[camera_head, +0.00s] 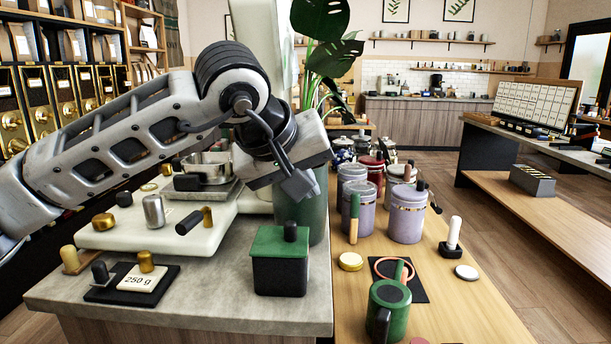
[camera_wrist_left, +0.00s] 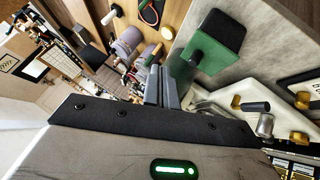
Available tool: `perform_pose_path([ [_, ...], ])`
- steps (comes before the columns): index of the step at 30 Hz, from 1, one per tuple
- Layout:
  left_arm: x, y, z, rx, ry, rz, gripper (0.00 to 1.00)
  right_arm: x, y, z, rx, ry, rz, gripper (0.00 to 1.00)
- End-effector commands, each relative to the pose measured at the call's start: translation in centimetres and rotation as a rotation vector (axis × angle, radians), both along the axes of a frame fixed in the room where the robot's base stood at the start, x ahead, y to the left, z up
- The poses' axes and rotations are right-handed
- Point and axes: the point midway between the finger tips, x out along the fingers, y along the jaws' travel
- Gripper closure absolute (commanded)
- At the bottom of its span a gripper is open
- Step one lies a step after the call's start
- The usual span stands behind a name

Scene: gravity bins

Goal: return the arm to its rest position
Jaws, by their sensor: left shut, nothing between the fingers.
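My left arm comes in from the left in the head view. My left gripper (camera_head: 299,186) hangs in the air above the counter, behind and above the green-lidded black box (camera_head: 281,262). It is shut and empty. In the left wrist view the shut fingers (camera_wrist_left: 162,88) point up the picture, apart from the green-lidded box (camera_wrist_left: 207,47). My right gripper is in neither view.
A scale (camera_head: 200,190) with a metal pan stands under my arm. A plant in a green pot (camera_head: 302,211) is close behind the gripper. Lilac canisters (camera_head: 407,214) and a green mug (camera_head: 388,308) stand on the wooden table. Gravity bins (camera_head: 40,103) line the left.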

Motion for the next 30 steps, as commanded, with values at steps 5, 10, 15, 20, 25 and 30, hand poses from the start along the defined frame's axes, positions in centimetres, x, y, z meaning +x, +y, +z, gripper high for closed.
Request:
perform_pose_path([
  [5,-6.9,-8.0,-7.2,-0.500,0.510,-0.070,1.00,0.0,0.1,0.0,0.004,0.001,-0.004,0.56],
  [10,-12.9,-12.2,-7.4,-1.022,1.136,0.015,1.00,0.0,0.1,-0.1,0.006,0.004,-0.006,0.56],
  [15,-13.8,-11.4,-5.8,-1.493,1.823,0.236,1.00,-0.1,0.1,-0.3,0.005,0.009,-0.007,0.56],
  [20,-10.8,-6.9,-7.6,1.848,-2.445,-0.532,1.00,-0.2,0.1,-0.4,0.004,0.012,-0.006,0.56],
  [25,-8.1,-0.2,-15.8,1.261,-1.794,-0.530,1.00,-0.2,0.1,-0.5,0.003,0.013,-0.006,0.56],
  [30,-10.1,5.8,-27.1,0.805,-1.196,-0.422,1.00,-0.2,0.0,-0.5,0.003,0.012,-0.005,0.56],
])
